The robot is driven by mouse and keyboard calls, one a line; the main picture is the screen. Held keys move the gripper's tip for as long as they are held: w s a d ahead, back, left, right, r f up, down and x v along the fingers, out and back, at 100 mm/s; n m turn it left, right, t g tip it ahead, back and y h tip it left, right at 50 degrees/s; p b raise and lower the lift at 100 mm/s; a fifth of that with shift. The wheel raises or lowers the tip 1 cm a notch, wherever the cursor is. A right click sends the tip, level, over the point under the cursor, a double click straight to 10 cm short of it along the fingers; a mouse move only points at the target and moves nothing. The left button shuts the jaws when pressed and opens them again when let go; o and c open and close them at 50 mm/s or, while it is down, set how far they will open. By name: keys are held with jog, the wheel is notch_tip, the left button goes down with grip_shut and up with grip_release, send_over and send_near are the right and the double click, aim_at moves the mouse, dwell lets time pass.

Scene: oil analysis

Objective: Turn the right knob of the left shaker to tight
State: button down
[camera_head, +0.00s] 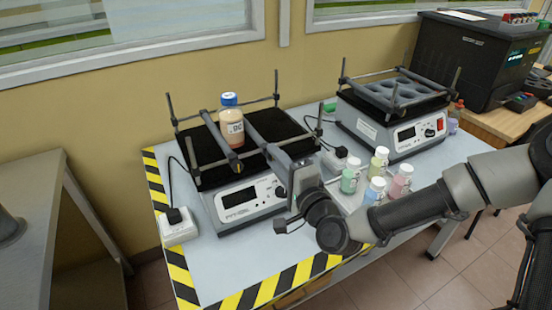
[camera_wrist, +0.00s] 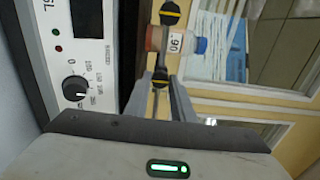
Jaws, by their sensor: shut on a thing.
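The left shaker (camera_head: 232,200) stands on the table with its display and dial at the front; its front panel shows in the wrist view (camera_wrist: 97,62). A bottle with a blue cap (camera_head: 229,99) stands on its black platform between two clamp bars; it also shows in the wrist view (camera_wrist: 200,46). The right knob (camera_wrist: 160,77), dark with a yellow stripe, is at the fingertips of my gripper (camera_wrist: 166,86). My gripper is shut on it. In the head view my gripper (camera_head: 268,149) largely hides this knob. The left knob (camera_wrist: 170,14) stands free.
A second shaker (camera_head: 395,125) with a holed rack stands to the right. Several small capped bottles (camera_head: 378,188) stand beside my arm. A power strip (camera_head: 179,228) lies at the left. A dark machine (camera_head: 470,60) is at the back right.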

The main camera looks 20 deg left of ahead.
jog(key=c, duration=1.5)
grip_release()
jog(key=shift+c, duration=0.2)
jog(key=p+v, duration=1.4)
jog(key=v, duration=0.3)
jog(key=shift+d, duration=0.25)
jog(key=shift+s, duration=0.1)
